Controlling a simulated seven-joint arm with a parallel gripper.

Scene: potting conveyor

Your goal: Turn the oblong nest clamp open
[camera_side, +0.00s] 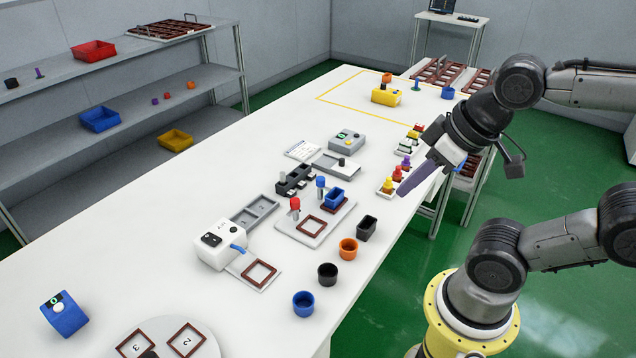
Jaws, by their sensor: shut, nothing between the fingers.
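A pale fixture plate (312,236) on the white table carries two brown-framed nests. The rear nest holds a blue oblong pot (334,199), and a blue-topped clamp (320,187) stands upright beside it. The front nest (310,226) is an empty brown frame with a red-topped clamp (295,207) beside it. Whether either clamp is turned over its nest is too small to tell. My gripper (402,192) has long purple fingers, shut and empty, pointing down and left. It is in the air right of the plate, apart from both clamps.
Loose pots stand along the table's right edge: black oblong (367,228), orange (348,249), black (327,273) and blue (303,304). A white device (219,246) stands left of the plate. Small coloured pieces (385,185) are near my gripper. A grey box (346,140) is behind.

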